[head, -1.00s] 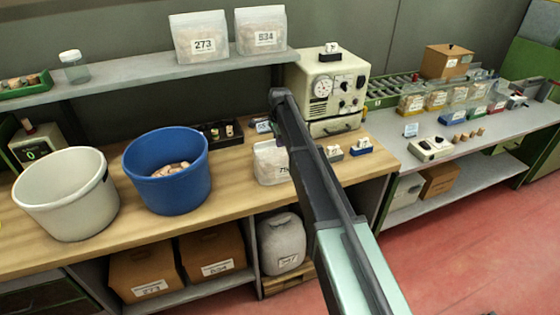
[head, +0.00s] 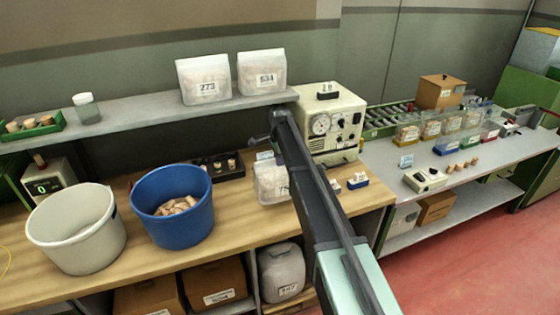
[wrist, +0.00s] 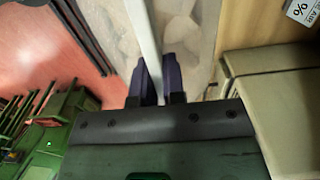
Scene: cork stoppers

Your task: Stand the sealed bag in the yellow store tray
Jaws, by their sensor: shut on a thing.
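The sealed bag (head: 268,184) is a clear pouch with a white label, seen left of my arm above the wooden bench; my arm hides its right part. In the wrist view, my gripper (wrist: 157,80) is shut on the bag's pale top strip, with the bag's cloudy side (wrist: 185,30) beyond the fingers. In the head view the fingers are too small and dark to make out. A yellow-based tray (head: 407,138) stands at the left of a row of filled trays on the grey bench at right; its contents are hard to tell.
A beige dial machine (head: 332,120) stands just right of the bag. A blue bucket (head: 173,225) of corks and a white bucket (head: 77,245) stand left. Two bags, 273 (head: 204,80) and 534 (head: 262,72), stand on the shelf. A small beige device (head: 428,181) sits on the grey bench.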

